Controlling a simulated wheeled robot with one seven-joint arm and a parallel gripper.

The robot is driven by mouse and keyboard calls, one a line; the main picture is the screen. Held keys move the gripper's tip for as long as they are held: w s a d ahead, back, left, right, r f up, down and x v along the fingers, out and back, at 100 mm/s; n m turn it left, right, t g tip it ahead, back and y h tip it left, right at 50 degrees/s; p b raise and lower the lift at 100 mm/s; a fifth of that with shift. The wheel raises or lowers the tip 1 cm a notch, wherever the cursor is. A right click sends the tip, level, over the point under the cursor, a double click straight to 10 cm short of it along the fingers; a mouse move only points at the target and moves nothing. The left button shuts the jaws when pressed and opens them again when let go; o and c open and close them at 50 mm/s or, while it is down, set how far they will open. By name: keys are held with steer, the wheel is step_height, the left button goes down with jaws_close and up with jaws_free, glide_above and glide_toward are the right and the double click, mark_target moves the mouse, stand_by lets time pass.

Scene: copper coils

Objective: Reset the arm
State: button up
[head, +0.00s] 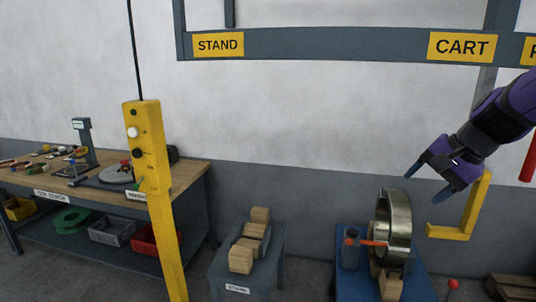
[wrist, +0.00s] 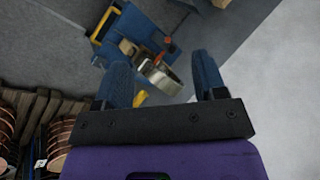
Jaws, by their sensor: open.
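My gripper (head: 424,186) is at the end of my purple arm at the right of the head view, raised in the air. Its two blue fingers are spread apart with nothing between them. In the wrist view my gripper (wrist: 165,92) points down over the floor. A shiny metal coil (head: 400,225) stands upright on a blue cart (head: 350,285), below and to the left of my gripper and apart from it. The coil (wrist: 160,76) and the blue cart (wrist: 122,32) also show in the wrist view, beyond the fingers.
A yellow hook-shaped bracket (head: 468,220) is close beside my gripper. A yellow post (head: 160,200) with buttons stands left of a grey stand (head: 228,270) with wooden blocks. A cluttered workbench (head: 190,178) is at the left. Copper coils (wrist: 60,140) lie at the wrist view's lower left.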

steer(key=s+a+r+n+h, duration=0.1)
steer(key=s+n, duration=0.3)
steer(key=s, duration=0.5)
steer(key=s+a+r+n+t+h, duration=0.1)
steer(key=s+r+n+h, duration=0.2)
steer(key=s, duration=0.7)
steer(key=shift+r+n, duration=0.4)
steer(key=shift+n, duration=0.6)
steer(key=shift+o, duration=0.5)
